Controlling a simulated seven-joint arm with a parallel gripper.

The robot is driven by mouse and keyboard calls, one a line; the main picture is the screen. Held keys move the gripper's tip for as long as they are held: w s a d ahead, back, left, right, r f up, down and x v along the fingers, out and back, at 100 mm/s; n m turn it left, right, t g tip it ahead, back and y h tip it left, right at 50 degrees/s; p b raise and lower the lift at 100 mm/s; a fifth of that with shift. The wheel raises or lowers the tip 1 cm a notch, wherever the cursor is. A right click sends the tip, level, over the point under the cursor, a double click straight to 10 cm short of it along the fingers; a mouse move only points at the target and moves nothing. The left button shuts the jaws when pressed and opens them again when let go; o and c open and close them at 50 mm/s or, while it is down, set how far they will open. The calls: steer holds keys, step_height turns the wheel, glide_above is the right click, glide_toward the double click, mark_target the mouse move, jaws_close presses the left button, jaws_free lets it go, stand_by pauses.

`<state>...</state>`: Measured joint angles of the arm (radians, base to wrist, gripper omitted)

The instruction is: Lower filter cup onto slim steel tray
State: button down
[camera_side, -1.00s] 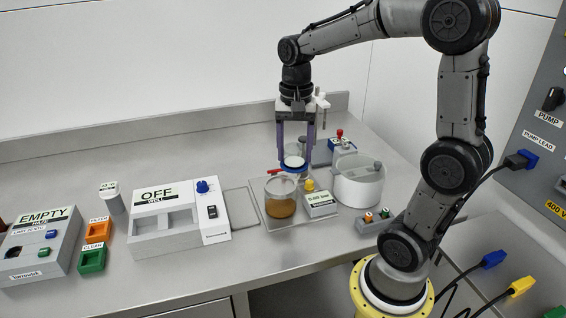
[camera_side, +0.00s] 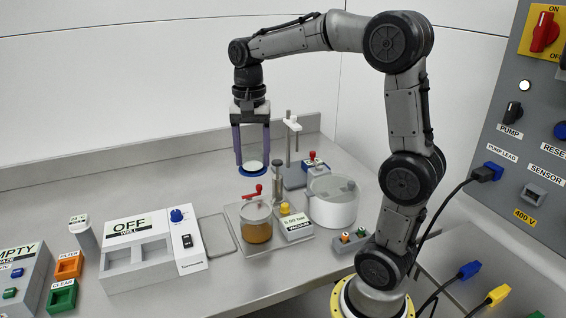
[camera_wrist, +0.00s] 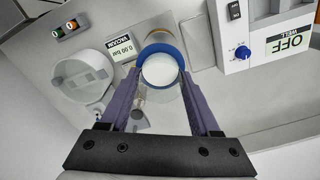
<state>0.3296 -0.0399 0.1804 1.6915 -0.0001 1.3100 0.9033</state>
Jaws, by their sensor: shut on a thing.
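My gripper (camera_side: 252,158) is shut on the filter cup (camera_side: 252,168), a clear cup with a blue rim and a white disc. It holds the cup upright in the air, higher than the jar of amber liquid (camera_side: 257,230). In the wrist view the filter cup (camera_wrist: 160,70) sits between the two purple fingers. The slim steel tray (camera_side: 232,244) lies flat and empty on the bench, between the white WELL box and the jar's stand. The cup is apart from the tray.
The white WELL box (camera_side: 140,255) reads OFF, left of the tray. The jar stands beside a gauge box (camera_side: 294,228) and a white lidded pot (camera_side: 333,205). A clamp post (camera_side: 291,150) rises behind. The bench's back left is clear.

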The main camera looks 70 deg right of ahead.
steer(key=shift+n, duration=0.3)
steer(key=w+f, duration=0.4)
steer(key=f, duration=0.1)
steer(key=w+f, duration=0.9)
steer(key=f, duration=0.1)
steer(key=shift+w+f, duration=0.35)
steer(key=shift+w, duration=0.05)
steer(key=shift+f, duration=0.3)
steer(key=shift+f, duration=0.1)
steer(key=shift+f, duration=2.2)
